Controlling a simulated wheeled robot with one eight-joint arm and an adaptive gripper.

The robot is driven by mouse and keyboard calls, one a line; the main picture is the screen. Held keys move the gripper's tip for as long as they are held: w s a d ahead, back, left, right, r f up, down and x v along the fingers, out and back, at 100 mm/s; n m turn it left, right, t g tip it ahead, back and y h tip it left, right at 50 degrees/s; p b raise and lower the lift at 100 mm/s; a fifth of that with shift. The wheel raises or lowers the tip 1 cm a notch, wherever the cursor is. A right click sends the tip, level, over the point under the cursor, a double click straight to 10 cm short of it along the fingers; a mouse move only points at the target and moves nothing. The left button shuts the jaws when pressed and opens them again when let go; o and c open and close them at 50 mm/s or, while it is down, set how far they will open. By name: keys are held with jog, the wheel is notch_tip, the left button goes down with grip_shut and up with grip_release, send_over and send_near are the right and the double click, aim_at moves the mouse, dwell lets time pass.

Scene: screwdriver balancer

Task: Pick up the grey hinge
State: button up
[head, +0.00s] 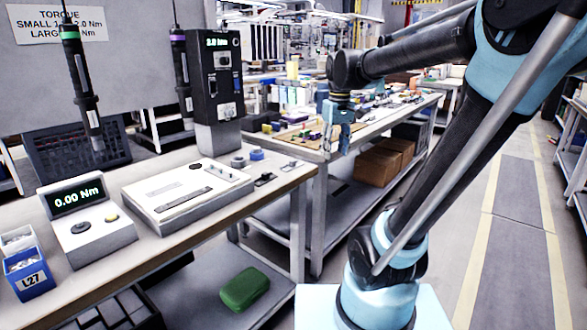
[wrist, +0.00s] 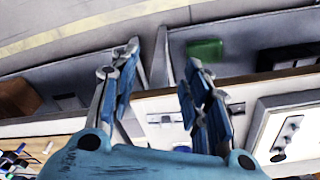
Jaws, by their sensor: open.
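My gripper (head: 337,143) hangs off the right end of the workbench in the head view, fingers pointing down. In the wrist view the blue fingers (wrist: 164,57) are spread apart with nothing between the tips. Two small, flat, dark-and-grey pieces lie near the bench's right end: one piece (head: 265,179) near the tray and another (head: 291,165) by the edge. One of them may be the grey hinge; they are too small to tell which. In the wrist view a small grey piece (wrist: 158,118) shows on the bench between the fingers.
A white tray (head: 165,222) lies left of the small pieces, with a grey knob (head: 237,161) and blue knob (head: 257,154) behind them. A torque display (head: 80,215) and hanging screwdrivers (head: 80,80) stand further left. A green box (head: 244,288) sits on the lower shelf.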

jog(key=w+a+r+n, duration=0.2)
jog(key=w+a+r, duration=0.2)
jog(key=w+a, duration=0.3)
jog(key=n+g, duration=0.1)
jog(key=n, duration=0.1)
send_over(293, 160)
jog(key=f, duration=0.9)
jog(key=shift+s+d, duration=0.2)
jog(key=shift+s, duration=0.15)
jog(key=f, duration=0.4)
jog(key=shift+w+a, duration=0.2)
jog(key=shift+a, duration=0.15)
jog(key=shift+f, duration=0.7)
grip_shut()
